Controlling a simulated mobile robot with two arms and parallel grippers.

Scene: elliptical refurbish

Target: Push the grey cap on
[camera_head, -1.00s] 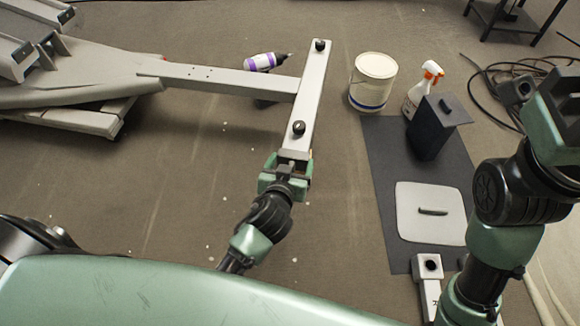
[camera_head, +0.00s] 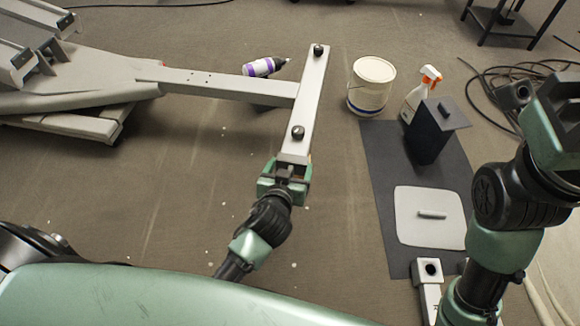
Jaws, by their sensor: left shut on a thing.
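The pale crossbar (camera_head: 310,105) of the machine's leg runs from upper middle down towards me, with a black knob near each end. My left gripper (camera_head: 291,165) is at the crossbar's near end. It is shut on a small grey cap there, which its fingers mostly hide. The cap is at or against the bar end; I cannot tell how far it is seated. My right gripper (camera_head: 566,98) is at the right edge, away from the bar and partly cut off, and its jaws cannot be made out.
A purple-banded bottle (camera_head: 262,67) lies behind the crossbar. A white bucket (camera_head: 371,86), a spray bottle (camera_head: 418,95), a dark box (camera_head: 428,135) and a grey panel with a handle (camera_head: 430,235) stand or lie around a dark mat (camera_head: 385,175). Cables (camera_head: 485,80) lie at right.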

